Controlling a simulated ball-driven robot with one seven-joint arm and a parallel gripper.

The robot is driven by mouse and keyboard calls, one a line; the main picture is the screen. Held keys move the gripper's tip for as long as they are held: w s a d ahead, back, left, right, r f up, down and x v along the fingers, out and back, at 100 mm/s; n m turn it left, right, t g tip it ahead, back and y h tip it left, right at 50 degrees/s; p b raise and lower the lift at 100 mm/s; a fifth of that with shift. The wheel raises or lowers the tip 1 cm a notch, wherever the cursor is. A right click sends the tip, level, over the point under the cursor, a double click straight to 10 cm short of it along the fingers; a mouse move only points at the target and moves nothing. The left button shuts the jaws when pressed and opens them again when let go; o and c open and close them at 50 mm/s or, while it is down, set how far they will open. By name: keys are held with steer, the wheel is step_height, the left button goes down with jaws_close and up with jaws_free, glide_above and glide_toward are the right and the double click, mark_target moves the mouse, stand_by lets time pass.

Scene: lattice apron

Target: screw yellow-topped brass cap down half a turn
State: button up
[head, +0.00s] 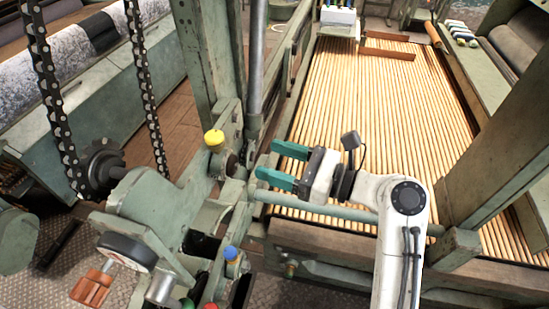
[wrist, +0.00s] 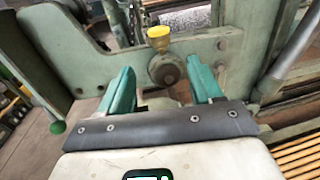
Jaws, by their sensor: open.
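The yellow-topped brass cap (head: 214,140) sits on top of the green machine frame in the head view. It also shows in the wrist view (wrist: 158,38), ahead of and between my fingers, with a round metal boss below it. My gripper (head: 267,161) has two teal fingers, spread apart and empty. In the head view it is to the right of the cap and slightly lower, pointing left toward the frame. In the wrist view the gripper (wrist: 163,80) is apart from the cap, with a clear gap between the fingers.
A blue-topped cap (head: 231,254) and a red-topped one (head: 211,306) stand lower on the frame. A gauge (head: 126,251) and orange handle (head: 92,288) are at lower left. Chains (head: 145,85) hang at left. A green post (head: 208,50) rises behind the cap. A slatted bed (head: 375,100) lies right.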

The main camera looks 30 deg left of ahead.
mark_target(215, 140)
steer(key=shift+w, duration=0.15)
steer(key=shift+c, duration=0.6)
steer(key=w+n+g+b, duration=0.1)
steer(key=w+a+g+b, duration=0.1)
steer(key=w+f+n+g+h+b, duration=0.1)
steer(key=w+g, duration=0.1)
steer(key=shift+a+n, duration=0.2)
steer(key=shift+n, duration=0.1)
steer(key=shift+c, duration=0.5)
steer(key=s+a+r+n+g+h, duration=0.1)
steer(key=s+a, duration=0.3)
steer(key=a, duration=0.5)
steer(key=shift+a+r+n+g+p, duration=0.2)
steer(key=shift+a+n+g+p, duration=0.15)
steer(key=shift+g, duration=0.45)
steer(key=shift+s, duration=0.1)
steer(key=c, duration=0.8)
